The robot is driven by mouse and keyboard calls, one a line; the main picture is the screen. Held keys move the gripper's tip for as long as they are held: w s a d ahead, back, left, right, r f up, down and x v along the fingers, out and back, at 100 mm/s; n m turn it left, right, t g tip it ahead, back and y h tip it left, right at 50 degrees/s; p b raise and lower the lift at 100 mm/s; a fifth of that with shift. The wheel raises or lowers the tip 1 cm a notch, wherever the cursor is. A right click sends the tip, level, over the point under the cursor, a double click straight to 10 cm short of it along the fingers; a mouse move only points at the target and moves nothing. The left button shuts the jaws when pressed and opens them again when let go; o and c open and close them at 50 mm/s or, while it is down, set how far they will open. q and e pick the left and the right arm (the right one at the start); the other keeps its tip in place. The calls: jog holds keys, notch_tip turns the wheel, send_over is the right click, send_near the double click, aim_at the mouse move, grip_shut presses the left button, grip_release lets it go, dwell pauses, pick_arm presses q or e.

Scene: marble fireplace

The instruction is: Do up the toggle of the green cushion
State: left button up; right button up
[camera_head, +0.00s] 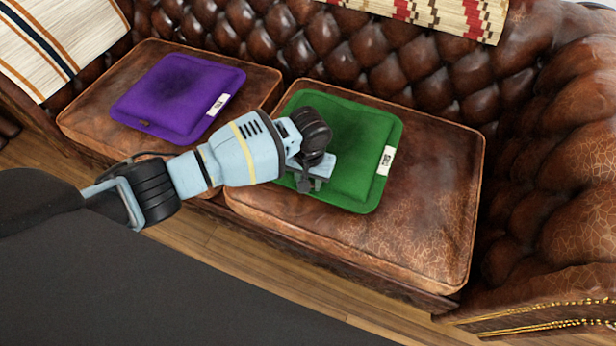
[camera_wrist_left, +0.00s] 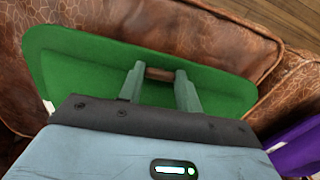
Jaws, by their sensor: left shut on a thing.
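The green cushion (camera_head: 357,150) lies flat on the right seat of the brown leather sofa, with a white label at its right edge. It also fills much of the left wrist view (camera_wrist_left: 90,62). The brown toggle (camera_wrist_left: 159,74) sits near the cushion's edge, between the two fingers of my left gripper (camera_wrist_left: 160,80). The gripper is shut on the toggle. In the head view my left gripper (camera_head: 312,182) is over the cushion's front left part and hides the toggle. I cannot tell whether the toggle is fastened. My right gripper is not in view.
A purple cushion (camera_head: 180,95) with a white label and a small brown toggle (camera_head: 145,122) lies on the left seat. The sofa's tufted back (camera_head: 400,62) and right armrest (camera_head: 560,200) rise around the seats. The right seat is bare to the right of the green cushion.

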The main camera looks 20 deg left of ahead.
pick_arm(q)
jog(key=shift+r+n+p, duration=0.3)
jog(key=shift+n+p, duration=0.3)
jog(key=shift+p, duration=0.35)
jog(key=shift+f+n+p, duration=0.1)
jog(key=shift+n+p, duration=0.4)
jog(key=shift+p, duration=0.1)
jog(key=shift+f, duration=0.1)
jog(key=o, duration=0.8)
jog(key=shift+o, duration=1)
